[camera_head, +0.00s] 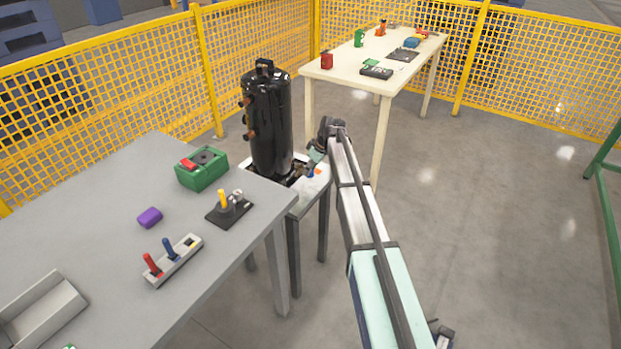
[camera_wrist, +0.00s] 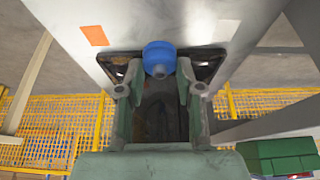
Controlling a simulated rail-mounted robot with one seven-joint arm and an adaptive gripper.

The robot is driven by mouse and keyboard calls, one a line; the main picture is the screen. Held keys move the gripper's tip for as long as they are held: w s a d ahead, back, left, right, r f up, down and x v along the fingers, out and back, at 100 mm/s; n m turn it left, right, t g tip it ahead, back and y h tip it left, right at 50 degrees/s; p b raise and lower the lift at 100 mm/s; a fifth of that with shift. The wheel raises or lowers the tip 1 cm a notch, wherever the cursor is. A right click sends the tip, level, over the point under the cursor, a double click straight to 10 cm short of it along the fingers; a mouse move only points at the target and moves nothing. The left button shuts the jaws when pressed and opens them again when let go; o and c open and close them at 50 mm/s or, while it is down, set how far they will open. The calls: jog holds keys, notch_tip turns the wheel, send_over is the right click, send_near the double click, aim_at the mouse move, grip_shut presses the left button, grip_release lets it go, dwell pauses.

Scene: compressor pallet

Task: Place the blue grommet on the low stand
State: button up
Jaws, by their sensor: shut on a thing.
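The blue grommet (camera_wrist: 160,55) is round with a narrower neck and sits between the fingertips of my gripper (camera_wrist: 159,80) in the wrist view. My gripper is shut on it. In the head view my gripper (camera_head: 314,160) is over the low stand (camera_head: 312,192), beside the black compressor. The stand has a pale top, which also shows in the wrist view (camera_wrist: 215,22) behind the grommet. An orange patch (camera_wrist: 95,36) lies on that top. I cannot tell whether the grommet touches the stand.
The black compressor (camera_head: 271,120) stands upright on the stand, left of my gripper. A grey table (camera_head: 110,200) at left holds a green box (camera_head: 202,168), a purple block (camera_head: 150,217) and lever units. A cream table (camera_head: 340,75) and yellow fence (camera_head: 150,75) are behind.

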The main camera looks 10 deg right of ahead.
aim_at(312, 176)
jog(key=shift+f, duration=2.65)
jog(key=shift+f, duration=0.15)
jog(key=o, duration=1.1)
jog(key=shift+c, duration=0.2)
